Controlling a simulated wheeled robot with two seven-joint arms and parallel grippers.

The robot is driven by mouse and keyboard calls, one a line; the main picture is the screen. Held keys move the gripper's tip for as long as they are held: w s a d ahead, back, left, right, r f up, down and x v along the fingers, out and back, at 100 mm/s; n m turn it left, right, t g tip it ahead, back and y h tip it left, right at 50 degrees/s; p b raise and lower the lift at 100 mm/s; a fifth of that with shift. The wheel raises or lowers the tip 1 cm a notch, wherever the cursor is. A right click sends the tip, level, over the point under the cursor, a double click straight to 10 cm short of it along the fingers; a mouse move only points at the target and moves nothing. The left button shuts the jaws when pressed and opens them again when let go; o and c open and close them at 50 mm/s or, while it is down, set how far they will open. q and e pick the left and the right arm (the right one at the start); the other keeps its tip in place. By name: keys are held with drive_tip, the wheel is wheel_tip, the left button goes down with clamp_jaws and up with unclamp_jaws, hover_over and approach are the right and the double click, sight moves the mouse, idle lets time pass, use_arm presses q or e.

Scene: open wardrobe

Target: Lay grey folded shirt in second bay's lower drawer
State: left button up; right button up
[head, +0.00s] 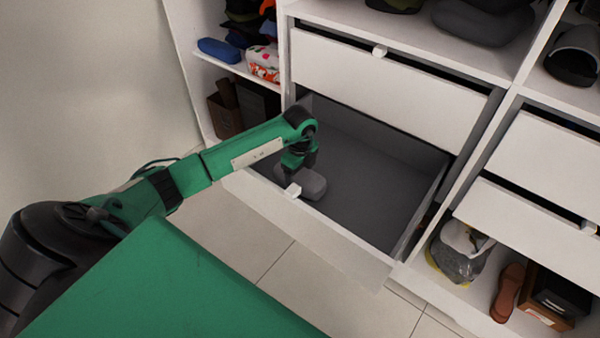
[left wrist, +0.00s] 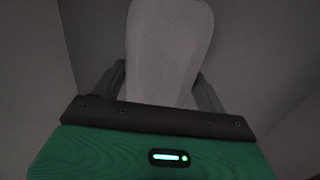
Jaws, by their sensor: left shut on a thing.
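The second bay's lower drawer (head: 385,190) is pulled open, with a dark grey inside and a white front. My left gripper (head: 300,170) reaches down into it near the front left, pointing downward. It is shut on the grey folded shirt (head: 313,185), which sits low inside the drawer, close behind the front panel. Whether the shirt touches the drawer floor is hard to tell. In the left wrist view the shirt (left wrist: 168,50) extends out from between the fingers over the dark drawer inside. My right gripper is in neither view.
The upper drawer (head: 380,90) above is nearly shut and overhangs the back of the open drawer. Shelves at left hold a blue case (head: 219,50) and folded clothes. At right are drawers, a bag (head: 460,250) and brown shoes (head: 508,292). The tiled floor in front is clear.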

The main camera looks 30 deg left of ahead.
use_arm(q)
drive_tip(key=shift+f, duration=0.15)
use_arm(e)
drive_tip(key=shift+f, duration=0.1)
use_arm(q)
drive_tip(key=o, duration=0.8)
drive_tip(key=shift+c, duration=0.3)
drive_tip(key=shift+r+p, duration=0.3)
drive_tip(key=shift+r, duration=0.05)
wheel_tip(320, 180, up, 4)
drive_tip(key=p, duration=0.3)
drive_tip(key=shift+r, duration=0.2)
wheel_tip(320, 180, up, 2)
drive_tip(key=shift+p, duration=1.05)
drive_tip(key=shift+r+p, duration=0.7)
drive_tip(key=shift+r, duration=0.25)
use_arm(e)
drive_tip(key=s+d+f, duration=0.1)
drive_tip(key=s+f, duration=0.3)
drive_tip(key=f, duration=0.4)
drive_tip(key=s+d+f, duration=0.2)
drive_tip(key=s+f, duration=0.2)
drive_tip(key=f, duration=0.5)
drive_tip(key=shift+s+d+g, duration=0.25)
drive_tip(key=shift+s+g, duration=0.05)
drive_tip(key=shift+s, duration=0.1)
